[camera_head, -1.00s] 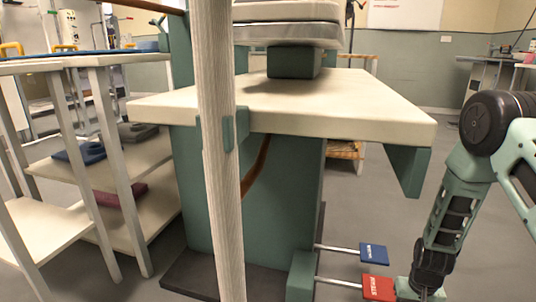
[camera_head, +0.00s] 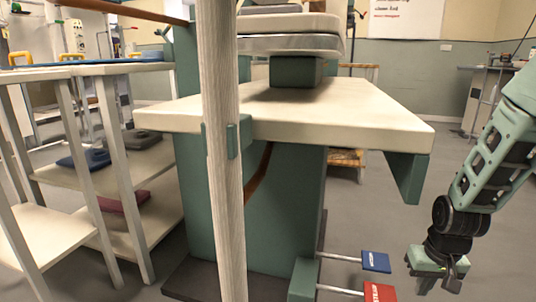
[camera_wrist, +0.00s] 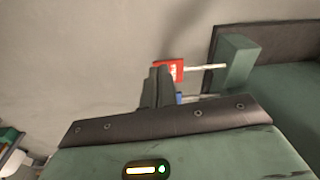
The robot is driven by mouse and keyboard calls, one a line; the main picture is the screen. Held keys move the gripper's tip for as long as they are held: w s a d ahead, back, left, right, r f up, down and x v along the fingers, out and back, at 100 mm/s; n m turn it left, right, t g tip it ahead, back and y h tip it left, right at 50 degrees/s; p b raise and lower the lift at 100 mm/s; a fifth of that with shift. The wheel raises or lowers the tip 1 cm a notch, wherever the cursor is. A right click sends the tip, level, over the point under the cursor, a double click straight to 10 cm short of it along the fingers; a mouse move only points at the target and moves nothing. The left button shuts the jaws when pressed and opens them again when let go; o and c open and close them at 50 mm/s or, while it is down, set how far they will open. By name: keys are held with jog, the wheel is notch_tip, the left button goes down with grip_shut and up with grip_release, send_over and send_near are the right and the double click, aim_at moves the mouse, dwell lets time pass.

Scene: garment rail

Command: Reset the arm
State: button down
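My gripper (camera_head: 437,280) hangs at the lower right of the head view, pointing down, to the right of the press and its pedals. In the wrist view its dark fingers (camera_wrist: 158,88) appear close together, one partly over the other, so the gap between them is unclear. I see nothing held in them. My arm rises from the gripper to the right edge of the head view.
The pressing machine's pale table (camera_head: 300,118) fills the middle. A blue pedal (camera_head: 376,262) and a red pedal (camera_head: 379,292) stick out near my gripper. A whitish pole (camera_head: 224,150) stands in front. Shelves (camera_head: 140,172) with folded garments are left.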

jog(key=s+a+r+n+t, duration=0.1)
jog(key=s+a+r+n, duration=0.15)
jog(key=s+r, duration=0.8)
jog(key=s+a+r+n+g+p, duration=0.1)
jog(key=s+a+r+n+p, duration=0.3)
jog(key=s+a+r+p, duration=0.4)
jog(key=s+a+r+n+g+p, duration=0.1)
jog(key=s+a+r+n+p, duration=0.4)
jog(key=a, duration=0.6)
notch_tip(320, 180, up, 38)
jog(key=w+m+p, duration=0.1)
jog(key=m+p, duration=0.1)
jog(key=p, duration=3.2)
jog(key=shift+w+d+p, duration=0.15)
jog(key=shift+d+p, duration=0.15)
jog(key=shift+p, duration=0.05)
